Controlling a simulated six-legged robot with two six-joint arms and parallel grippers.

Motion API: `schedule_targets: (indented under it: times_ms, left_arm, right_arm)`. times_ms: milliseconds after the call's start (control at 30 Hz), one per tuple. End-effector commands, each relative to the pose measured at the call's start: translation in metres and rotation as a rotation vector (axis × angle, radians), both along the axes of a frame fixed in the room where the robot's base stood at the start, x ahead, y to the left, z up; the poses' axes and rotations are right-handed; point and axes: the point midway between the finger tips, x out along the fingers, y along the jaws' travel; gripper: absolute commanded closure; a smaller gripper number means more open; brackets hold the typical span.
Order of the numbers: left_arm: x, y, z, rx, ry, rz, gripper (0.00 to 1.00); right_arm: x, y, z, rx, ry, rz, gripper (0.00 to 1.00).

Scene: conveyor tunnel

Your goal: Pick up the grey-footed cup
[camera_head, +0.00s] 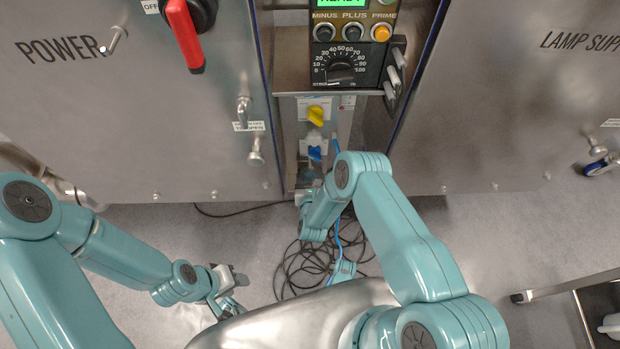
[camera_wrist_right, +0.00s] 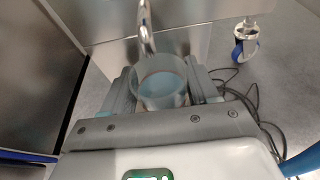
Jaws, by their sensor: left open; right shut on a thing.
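A clear, round cup (camera_wrist_right: 161,72) stands between the two grey fingers of my right gripper (camera_wrist_right: 163,92) in the right wrist view. The gripper is shut on it. I look down into the cup and see a pale blue tint inside; its foot is not clearly visible, so I cannot tell its colour. A metal spout (camera_wrist_right: 145,28) is just beyond the cup's rim. In the head view my right arm reaches to the narrow centre bay, and its gripper and the cup are mostly hidden. My left gripper (camera_head: 229,291) is open and empty, low over the floor.
Steel cabinets flank the bay, with a red handle (camera_head: 186,34) at left. The bay has a control panel (camera_head: 350,45), a yellow valve (camera_head: 317,114) and a blue valve (camera_head: 315,152). Black cables (camera_head: 305,265) lie coiled on the floor. A caster (camera_wrist_right: 243,47) stands at right.

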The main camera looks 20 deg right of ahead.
Motion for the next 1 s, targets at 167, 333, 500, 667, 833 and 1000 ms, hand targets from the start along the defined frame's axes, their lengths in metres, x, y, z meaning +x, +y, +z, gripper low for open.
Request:
schedule_targets:
  times_ms: [167,333,500,667,833,1000]
  left_arm:
    - [0.000,0.000,0.001,0.000,0.000,0.000,0.58]
    - [0.000,0.000,0.012,0.000,0.000,0.000,0.58]
    - [0.000,0.000,0.020,0.000,0.000,0.000,0.58]
    - [0.000,0.000,0.032,0.000,0.000,0.000,0.58]
    - [0.000,0.000,0.045,0.000,0.000,0.000,0.58]
    - [0.000,0.000,0.053,0.000,0.000,0.000,0.58]
  right_arm:
    - [0.000,0.000,0.002,0.000,0.000,0.000,0.69]
    - [0.000,0.000,0.018,0.000,-0.001,0.001,0.69]
    - [-0.030,0.009,0.017,0.000,0.005,0.003,0.69]
    - [-0.068,0.020,0.017,0.001,0.007,0.004,0.69]
    - [-0.114,0.033,0.017,0.000,0.007,0.004,0.69]
    - [-0.150,0.044,0.017,0.000,0.003,0.003,0.69]
